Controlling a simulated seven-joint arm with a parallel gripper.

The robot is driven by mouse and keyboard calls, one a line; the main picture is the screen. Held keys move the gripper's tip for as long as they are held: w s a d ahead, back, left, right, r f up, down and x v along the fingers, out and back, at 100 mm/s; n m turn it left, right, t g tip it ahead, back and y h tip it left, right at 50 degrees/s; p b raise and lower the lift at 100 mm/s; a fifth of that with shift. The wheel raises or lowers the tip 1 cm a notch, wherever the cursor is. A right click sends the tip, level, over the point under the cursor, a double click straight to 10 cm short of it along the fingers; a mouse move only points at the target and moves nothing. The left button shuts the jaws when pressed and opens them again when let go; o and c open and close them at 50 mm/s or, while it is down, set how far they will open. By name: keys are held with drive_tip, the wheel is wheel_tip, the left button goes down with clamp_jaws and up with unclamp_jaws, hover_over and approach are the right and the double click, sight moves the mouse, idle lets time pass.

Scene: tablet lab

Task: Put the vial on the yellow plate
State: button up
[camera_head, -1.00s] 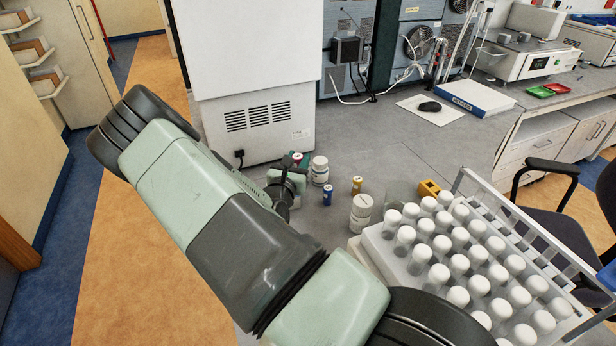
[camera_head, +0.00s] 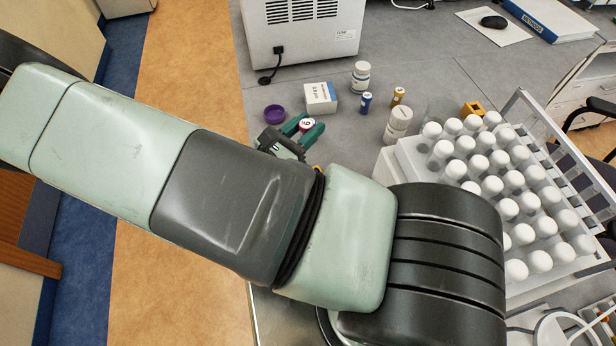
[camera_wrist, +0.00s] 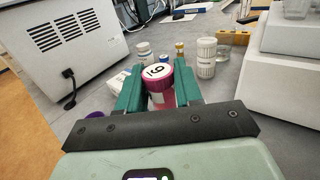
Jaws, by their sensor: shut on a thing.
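My gripper (camera_head: 304,129) is shut on a vial with a magenta-rimmed white cap (camera_head: 307,124), above the grey bench. In the wrist view the vial (camera_wrist: 160,97) stands roughly upright between the green fingers, with a pink body and dark marks on its cap. Its lower end is hidden by the gripper. No yellow plate can be made out for certain. A small yellow edge (camera_head: 318,168) shows beside my arm, and I cannot tell what it belongs to.
A purple ring-shaped item (camera_head: 274,114) and a white box (camera_head: 320,98) lie behind the gripper. White bottles (camera_head: 361,75) (camera_head: 398,124), a blue vial (camera_head: 366,102) and an amber vial (camera_head: 398,96) stand to the right. A rack of white-capped tubes (camera_head: 410,156) fills the right.

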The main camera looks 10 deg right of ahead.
drive_tip(key=shift+g, duration=0.3)
drive_tip(key=s+f, duration=0.2)
drive_tip(key=f, duration=0.1)
drive_tip(key=s+f, duration=0.1)
drive_tip(key=shift+s+a+f, duration=0.25)
drive_tip(key=shift+s+f, duration=0.05)
drive_tip(key=shift+s, duration=0.05)
drive_tip(key=shift+f, duration=2.3)
drive_tip(key=shift+f, duration=0.1)
drive_tip(key=o, duration=1)
